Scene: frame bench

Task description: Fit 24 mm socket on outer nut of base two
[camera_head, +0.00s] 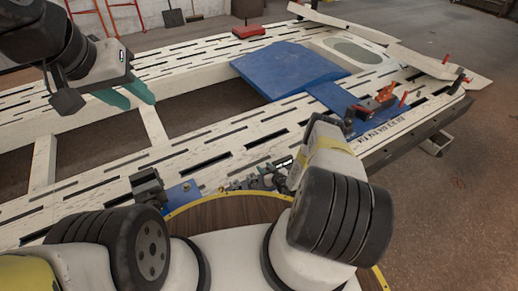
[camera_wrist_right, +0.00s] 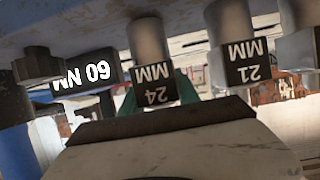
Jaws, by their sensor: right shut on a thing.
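The 24 mm socket (camera_wrist_right: 150,62) shows in the right wrist view with its black "24 MM" label upside down. My right gripper (camera_wrist_right: 156,100) is shut on it, with teal fingers at its two sides. The 21 mm socket (camera_wrist_right: 240,65) hangs just to its right, apart from the fingers. In the head view my right arm hides most of this gripper. My left gripper (camera_head: 136,102) is empty and open, its teal fingers apart above the slotted bench. A blue plate with a dark clamp (camera_head: 148,187) and another blue plate (camera_head: 325,103) are on the bench. I cannot tell which is base two, and cannot make out its outer nut.
The white slotted bench frame (camera_head: 105,190) has open gaps between its beams. A large blue plate (camera_head: 285,70) lies at its centre back, with a red block (camera_head: 248,32) behind. A red and black tool (camera_head: 375,103) stands at the right. Small dark parts (camera_head: 262,178) crowd near my right arm.

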